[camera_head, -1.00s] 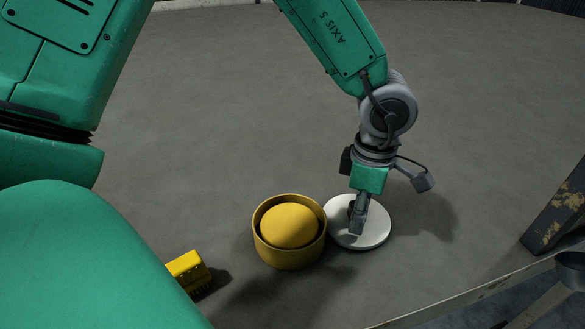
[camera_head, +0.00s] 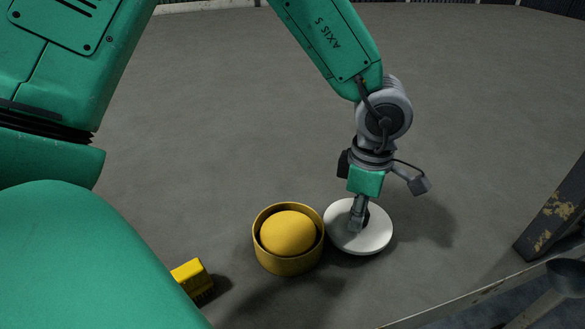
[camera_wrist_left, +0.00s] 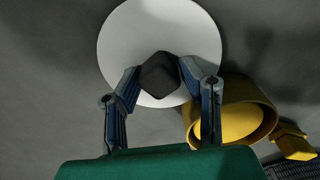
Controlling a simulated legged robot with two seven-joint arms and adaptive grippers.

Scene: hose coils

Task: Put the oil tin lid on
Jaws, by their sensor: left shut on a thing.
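The lid is a white round disc (camera_head: 342,237) with a dark knob (camera_wrist_left: 160,75) in its middle, just right of the tin in the head view. It also shows in the left wrist view (camera_wrist_left: 122,35). My left gripper (camera_head: 357,222) is shut on the knob from above, with one finger on each side in the wrist view. I cannot tell whether the lid is clear of the floor. The oil tin appears as a yellow round open vessel (camera_head: 287,267) with a yellow dome (camera_head: 288,233) inside. It stands upright, its rim close to the lid's edge. My right gripper is out of view.
A yellow brush-like block (camera_head: 191,278) lies on the floor left of the tin, partly behind my green arm. A worn metal frame (camera_head: 556,215) stands at the right edge. Open grey floor (camera_head: 210,110) spreads behind the tin.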

